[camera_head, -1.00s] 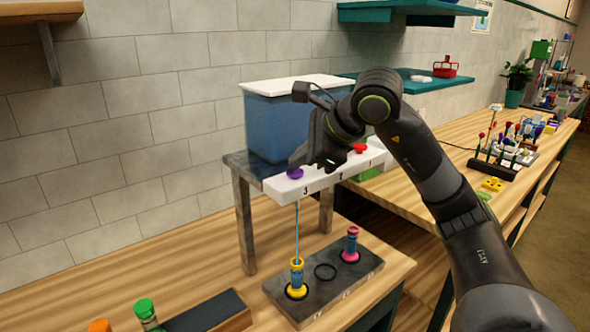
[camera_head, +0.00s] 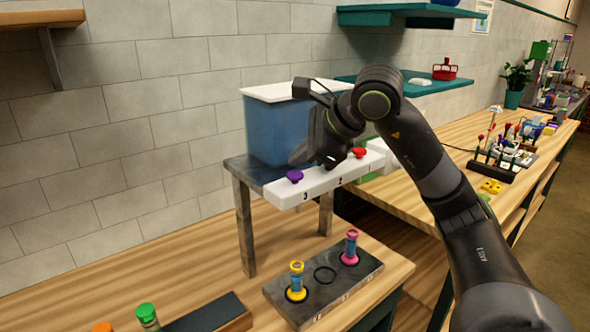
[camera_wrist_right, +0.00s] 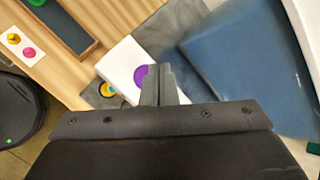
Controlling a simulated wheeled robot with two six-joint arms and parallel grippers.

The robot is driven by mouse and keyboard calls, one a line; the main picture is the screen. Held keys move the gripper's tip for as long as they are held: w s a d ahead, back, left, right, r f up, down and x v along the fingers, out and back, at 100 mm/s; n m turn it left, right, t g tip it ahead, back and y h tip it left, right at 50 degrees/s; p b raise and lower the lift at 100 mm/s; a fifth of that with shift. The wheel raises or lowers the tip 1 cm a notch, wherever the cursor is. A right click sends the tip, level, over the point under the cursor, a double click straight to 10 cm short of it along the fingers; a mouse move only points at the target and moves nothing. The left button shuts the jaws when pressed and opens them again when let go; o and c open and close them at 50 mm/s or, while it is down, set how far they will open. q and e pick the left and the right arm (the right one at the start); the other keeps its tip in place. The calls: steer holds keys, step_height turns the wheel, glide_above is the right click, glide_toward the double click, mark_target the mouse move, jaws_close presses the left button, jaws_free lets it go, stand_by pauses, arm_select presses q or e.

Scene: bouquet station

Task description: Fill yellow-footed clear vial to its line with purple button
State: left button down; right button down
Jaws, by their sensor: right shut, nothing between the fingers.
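The yellow-footed clear vial (camera_head: 297,281) stands upright in the left hole of the dark holder block, with blue liquid in it; its fill line is too small to make out. The purple button (camera_head: 295,177) sits on the white dispenser bar (camera_head: 320,187) above it, at the end marked 3. No stream runs below the bar. My right gripper (camera_head: 326,158) is shut and empty, above the bar to the right of the purple button. In the right wrist view the closed fingers (camera_wrist_right: 160,84) partly cover the purple button (camera_wrist_right: 141,75). My left gripper is not in view.
A red button (camera_head: 360,153) is farther along the bar. A blue tank (camera_head: 275,130) with a white lid stands behind it. A pink-footed vial (camera_head: 350,247) stands in the block's right hole; the middle hole (camera_head: 325,274) is empty. Green- and orange-capped bottles are front left.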

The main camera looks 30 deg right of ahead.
mark_target(300, 175)
steer(key=shift+r+p, duration=1.95)
steer(key=shift+r, duration=0.55)
stand_by(1.7)
step_height(300, 175, up, 4)
steer(key=p, duration=0.3)
steer(key=shift+f+p, duration=0.1)
steer(key=shift+p, duration=0.25)
steer(key=shift+f, duration=0.15)
step_height(300, 175, down, 9)
steer(key=b, duration=0.7)
steer(key=shift+r, duration=0.2)
steer(key=shift+f, duration=0.1)
stand_by(1.3)
